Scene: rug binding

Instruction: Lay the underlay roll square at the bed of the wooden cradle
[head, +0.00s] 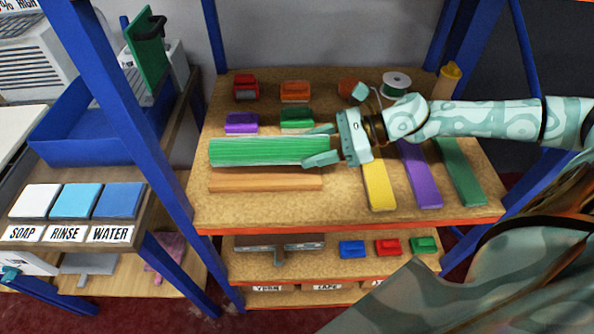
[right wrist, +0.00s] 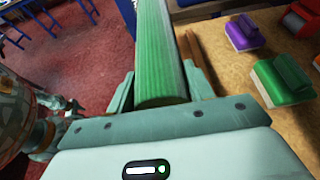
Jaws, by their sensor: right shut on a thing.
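The underlay roll is a long green ribbed piece (head: 268,151), lying left to right in the head view. My right gripper (head: 322,147) is shut on its right end. In the right wrist view the roll (right wrist: 160,50) runs straight away between the two fingers. A light wooden strip (head: 265,183), seemingly part of the cradle, lies in front of the roll, roughly parallel to it. The roll hides whatever is beneath it, so I cannot tell whether it touches the cradle bed. A small teal piece at the head view's lower left edge may be my left gripper (head: 10,273); its jaws are unclear.
Behind the roll sit a purple block (head: 241,122) and a green block (head: 297,119). Yellow (head: 379,186), purple (head: 420,178) and green (head: 458,172) strips lie to the right. Blue shelf posts (head: 130,120) flank the board. A blue tray (head: 85,140) stands left.

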